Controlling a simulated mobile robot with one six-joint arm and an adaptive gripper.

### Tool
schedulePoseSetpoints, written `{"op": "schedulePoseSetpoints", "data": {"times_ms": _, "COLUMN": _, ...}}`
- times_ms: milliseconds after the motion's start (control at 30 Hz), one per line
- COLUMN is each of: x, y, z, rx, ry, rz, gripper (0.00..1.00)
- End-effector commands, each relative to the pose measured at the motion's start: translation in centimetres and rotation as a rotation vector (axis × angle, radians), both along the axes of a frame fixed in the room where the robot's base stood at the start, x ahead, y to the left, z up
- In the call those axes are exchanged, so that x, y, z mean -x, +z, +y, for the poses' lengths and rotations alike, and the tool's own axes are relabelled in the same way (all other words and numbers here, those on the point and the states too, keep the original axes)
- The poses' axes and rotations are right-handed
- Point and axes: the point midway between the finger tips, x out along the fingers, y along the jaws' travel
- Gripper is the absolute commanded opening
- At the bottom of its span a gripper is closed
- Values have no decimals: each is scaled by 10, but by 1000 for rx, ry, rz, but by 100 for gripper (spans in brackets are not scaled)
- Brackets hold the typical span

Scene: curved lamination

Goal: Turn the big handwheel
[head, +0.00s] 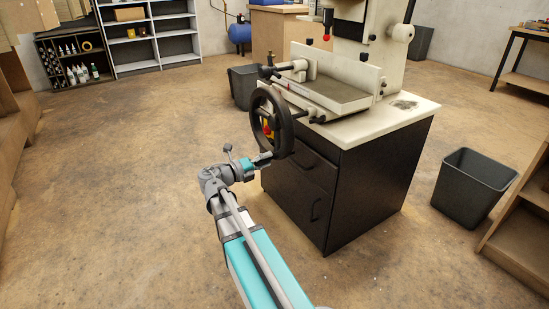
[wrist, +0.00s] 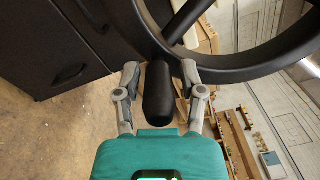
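The big handwheel (head: 285,121) is a black spoked ring on the near left side of a white machine. Its rim also shows large in the wrist view (wrist: 245,70). A black crank handle (wrist: 159,98) sticks out from the rim toward my wrist camera. My gripper (head: 268,158) is at the lower part of the wheel. In the wrist view its two grey fingers (wrist: 160,78) stand on either side of the handle, with small gaps visible. The gripper looks open around it. The head view is too small to show contact.
The machine stands on a black cabinet (head: 310,190) with a pale top. A red and yellow switch (head: 267,128) shows through the wheel. A black bin (head: 473,187) stands right of the cabinet, and another bin (head: 243,86) behind it. The floor (head: 120,190) to the left is clear.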

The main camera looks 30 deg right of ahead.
Motion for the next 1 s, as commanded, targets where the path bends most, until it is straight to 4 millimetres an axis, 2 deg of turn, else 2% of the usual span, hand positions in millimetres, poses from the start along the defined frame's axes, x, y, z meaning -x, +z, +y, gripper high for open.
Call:
{"op": "schedulePoseSetpoints", "data": {"times_ms": 667, "x": 2, "y": -1, "z": -4, "rx": -6, "ry": -7, "rz": -5, "gripper": 66}}
{"op": "schedulePoseSetpoints", "data": {"times_ms": 867, "x": 4, "y": -2, "z": -2, "rx": -39, "ry": -7, "rz": -74, "gripper": 66}}
{"op": "schedulePoseSetpoints", "data": {"times_ms": 1000, "x": 8, "y": -6, "z": 2, "rx": -92, "ry": -8, "rz": -181, "gripper": 66}}
